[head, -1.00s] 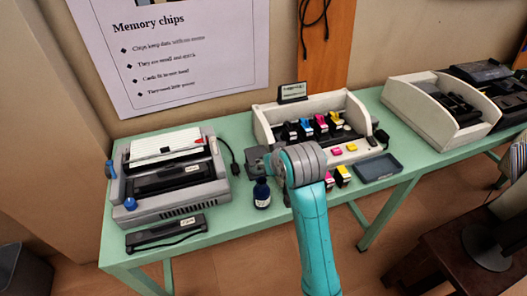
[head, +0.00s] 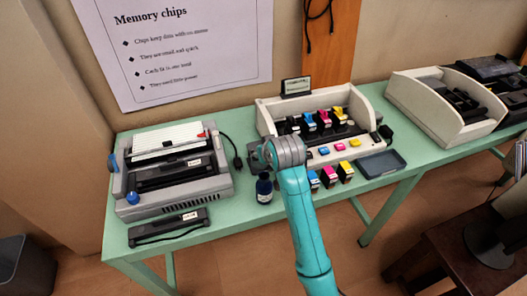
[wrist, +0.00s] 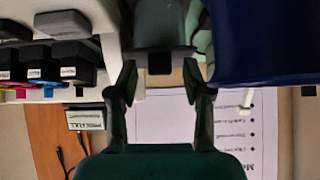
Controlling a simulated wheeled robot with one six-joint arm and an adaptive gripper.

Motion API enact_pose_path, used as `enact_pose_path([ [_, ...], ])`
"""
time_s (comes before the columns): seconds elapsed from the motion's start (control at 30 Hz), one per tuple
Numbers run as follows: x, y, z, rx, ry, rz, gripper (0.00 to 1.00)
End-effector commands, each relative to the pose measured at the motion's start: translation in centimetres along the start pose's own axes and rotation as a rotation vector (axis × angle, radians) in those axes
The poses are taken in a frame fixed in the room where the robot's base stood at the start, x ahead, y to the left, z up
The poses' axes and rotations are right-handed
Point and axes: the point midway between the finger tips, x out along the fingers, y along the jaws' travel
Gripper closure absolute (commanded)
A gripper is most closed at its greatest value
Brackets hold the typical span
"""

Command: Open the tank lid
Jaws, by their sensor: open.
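The white printer unit (head: 362,116) stands on the green table with its top open and black, cyan, magenta and yellow parts inside. Coloured squares, including a yellow one (head: 355,143), line its front ledge. In the wrist view, a grey block (wrist: 160,30) with a small black square lies just beyond my gripper (wrist: 160,75). My fingers are open and spread, one on each side of that square; I cannot tell if they touch it, or whether the block is the tank lid. In the head view my wrist hides the gripper and the unit's left front.
A dark blue bottle (head: 264,190) stands close to my wrist; a large blue shape (wrist: 260,40) fills the wrist view's upper right. Small cartridges (head: 329,177) and a dark tray (head: 382,164) are at the front.

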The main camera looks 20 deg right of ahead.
Motion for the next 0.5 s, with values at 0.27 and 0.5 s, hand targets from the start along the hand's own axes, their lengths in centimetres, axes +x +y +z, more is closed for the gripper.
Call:
enact_pose_path([
  [0.27, 0.13, 0.0, -0.03, 0.0, 0.001, 0.0, 0.5],
  [0.5, 0.12, 0.0, -0.03, 0.0, 0.001, 0.0, 1.0],
])
